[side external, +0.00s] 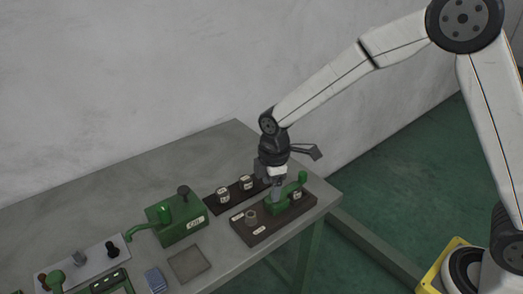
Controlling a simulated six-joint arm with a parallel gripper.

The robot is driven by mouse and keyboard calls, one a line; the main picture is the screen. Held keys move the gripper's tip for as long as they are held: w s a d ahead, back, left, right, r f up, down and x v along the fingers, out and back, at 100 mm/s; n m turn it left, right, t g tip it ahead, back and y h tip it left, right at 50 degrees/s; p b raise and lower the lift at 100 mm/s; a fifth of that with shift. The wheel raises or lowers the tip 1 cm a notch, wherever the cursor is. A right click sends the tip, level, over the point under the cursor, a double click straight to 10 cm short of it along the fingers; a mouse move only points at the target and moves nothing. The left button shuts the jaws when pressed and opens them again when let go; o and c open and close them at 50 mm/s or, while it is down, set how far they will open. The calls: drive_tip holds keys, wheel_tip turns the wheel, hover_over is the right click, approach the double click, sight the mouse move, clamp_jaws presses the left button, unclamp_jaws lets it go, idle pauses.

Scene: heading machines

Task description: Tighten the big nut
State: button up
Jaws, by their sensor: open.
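My gripper (275,188) points down over the dark brown board (262,232) at the right end of the table. It is open, with its fingers just above or beside a green fixture with an upright handle (300,180). I cannot tell if they touch it. A grey round piece (250,216), perhaps a nut, stands on the board left of the green fixture. A small light piece (297,195) sits at its right. Which piece is the big nut is too small to tell. The fingers partly hide the green fixture.
A black strip (213,205) with two small capped parts (223,194) lies behind the board. A green machine (180,221) stands left of it, with a grey plate (189,264) and a blue-grey block (155,280) in front. More fixtures crowd the left. The table's back is clear.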

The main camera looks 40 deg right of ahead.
sight(251, 214)
drive_tip(key=w+a+n, duration=0.1)
drive_tip(key=a+f+n, duration=0.1)
drive_tip(key=a, duration=0.1)
drive_tip(key=w+a+n, duration=0.1)
drive_tip(key=n, duration=0.1)
drive_tip(key=shift+w+a+f+g, duration=0.2)
drive_tip(key=shift+w+f+g, duration=0.1)
drive_tip(key=shift+w+f, duration=0.1)
drive_tip(key=shift+f, duration=0.15)
drive_tip(key=shift+f, duration=3.75)
clamp_jaws()
